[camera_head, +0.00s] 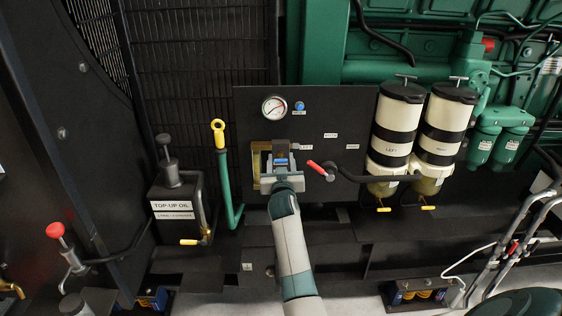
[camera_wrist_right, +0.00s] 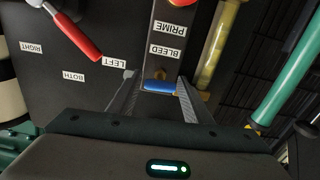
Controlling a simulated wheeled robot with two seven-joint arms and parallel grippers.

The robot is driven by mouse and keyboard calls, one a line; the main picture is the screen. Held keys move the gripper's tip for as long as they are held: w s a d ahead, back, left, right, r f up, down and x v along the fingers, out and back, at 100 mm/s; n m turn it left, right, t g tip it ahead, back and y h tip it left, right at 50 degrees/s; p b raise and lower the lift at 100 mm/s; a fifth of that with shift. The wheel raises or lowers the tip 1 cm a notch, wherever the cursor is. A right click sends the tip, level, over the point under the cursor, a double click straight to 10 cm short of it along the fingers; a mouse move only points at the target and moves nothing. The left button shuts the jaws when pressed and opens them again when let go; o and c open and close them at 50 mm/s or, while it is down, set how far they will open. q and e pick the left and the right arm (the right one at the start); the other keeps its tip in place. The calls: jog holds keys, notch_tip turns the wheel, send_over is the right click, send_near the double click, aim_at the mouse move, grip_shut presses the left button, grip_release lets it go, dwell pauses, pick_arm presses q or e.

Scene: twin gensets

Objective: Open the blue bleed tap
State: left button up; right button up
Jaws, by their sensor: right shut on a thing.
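The blue bleed tap (camera_wrist_right: 158,87) lies crosswise between the two fingers of my right gripper (camera_wrist_right: 157,92) in the right wrist view, just by the BLEED label (camera_wrist_right: 163,51). Both fingers touch its ends, so the gripper is shut on it. In the head view the tap shows as a small blue patch (camera_head: 281,161) at the tip of my right gripper (camera_head: 281,172), low on the dark panel. The gripper and my arm hide much of the tap's mount. My left gripper is not in view.
A red-handled selector lever (camera_head: 317,168) sits close to the right. A gauge (camera_head: 274,107) and a blue button (camera_head: 299,106) are above. Two filters (camera_head: 396,125) stand right.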

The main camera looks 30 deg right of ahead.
jog(key=shift+n, duration=0.5)
jog(key=shift+n+p, duration=0.3)
jog(key=shift+n, duration=1.8)
jog(key=n, duration=0.2)
jog(key=shift+n+p, duration=0.3)
jog(key=shift+p, duration=0.1)
jog(key=n, duration=0.3)
jog(key=shift+n+p, duration=0.3)
jog(key=shift+p, duration=0.1)
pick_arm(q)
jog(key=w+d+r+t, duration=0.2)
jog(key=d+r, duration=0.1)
pick_arm(e)
jog(key=n, duration=0.2)
jog(key=shift+n+p, duration=0.4)
jog(key=n+p, duration=0.2)
jog(key=n, duration=0.5)
jog(key=shift+n+p, duration=0.4)
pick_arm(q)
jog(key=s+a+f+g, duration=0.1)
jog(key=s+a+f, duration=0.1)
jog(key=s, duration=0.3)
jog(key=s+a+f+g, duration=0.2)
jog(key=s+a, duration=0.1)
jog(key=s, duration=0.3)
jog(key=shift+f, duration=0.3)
pick_arm(e)
jog(key=shift+f+n, duration=0.1)
jog(key=shift+n, duration=0.2)
